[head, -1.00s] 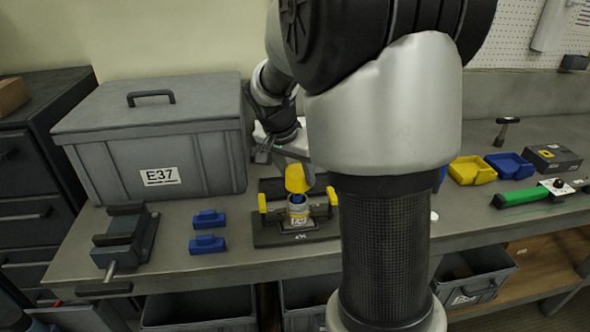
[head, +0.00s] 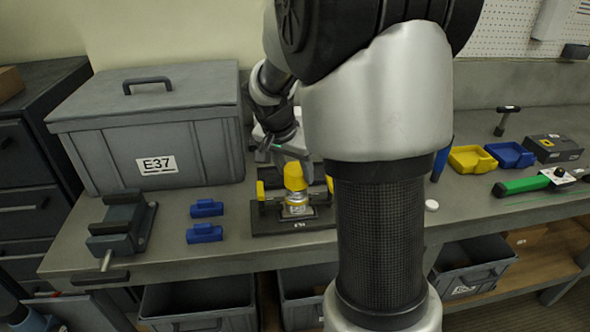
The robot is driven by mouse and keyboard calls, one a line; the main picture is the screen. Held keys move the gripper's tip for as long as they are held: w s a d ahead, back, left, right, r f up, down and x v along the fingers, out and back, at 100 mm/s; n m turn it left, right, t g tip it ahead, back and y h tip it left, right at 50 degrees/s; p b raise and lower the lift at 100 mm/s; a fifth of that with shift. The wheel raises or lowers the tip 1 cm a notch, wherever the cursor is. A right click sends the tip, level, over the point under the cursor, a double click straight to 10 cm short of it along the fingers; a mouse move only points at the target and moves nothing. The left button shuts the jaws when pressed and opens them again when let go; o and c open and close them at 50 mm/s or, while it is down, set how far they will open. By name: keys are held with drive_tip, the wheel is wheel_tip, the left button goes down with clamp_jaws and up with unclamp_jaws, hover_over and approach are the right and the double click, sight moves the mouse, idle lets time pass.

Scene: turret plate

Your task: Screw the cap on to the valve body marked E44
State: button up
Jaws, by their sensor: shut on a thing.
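The yellow cap (head: 295,177) is at the top of a small grey valve body (head: 297,201) with a yellow band. The cap looks upright and in line with the body, touching or almost touching it. The body stands in a dark fixture plate (head: 268,226) with yellow parts at its sides. A small label shows on the front of the plate, too small to read. My gripper (head: 296,166) comes down from above and is shut on the cap. Its fingertips are partly hidden and small in this view.
A large grey lidded box (head: 150,135) marked E37 stands at the left. Two blue blocks (head: 205,233) and a dark vise (head: 120,228) lie left of the plate. Yellow (head: 470,159) and blue trays (head: 510,155) and a green-handled tool (head: 528,184) lie right.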

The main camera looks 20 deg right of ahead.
drive_tip(key=shift+f, duration=0.25)
drive_tip(key=shift+f+b, duration=0.35)
drive_tip(key=shift+b, duration=0.25)
drive_tip(key=shift+f+b, duration=0.8)
drive_tip(key=shift+b, duration=0.3)
idle(0.9)
drive_tip(key=o, duration=1.1)
drive_tip(key=shift+r, duration=0.1)
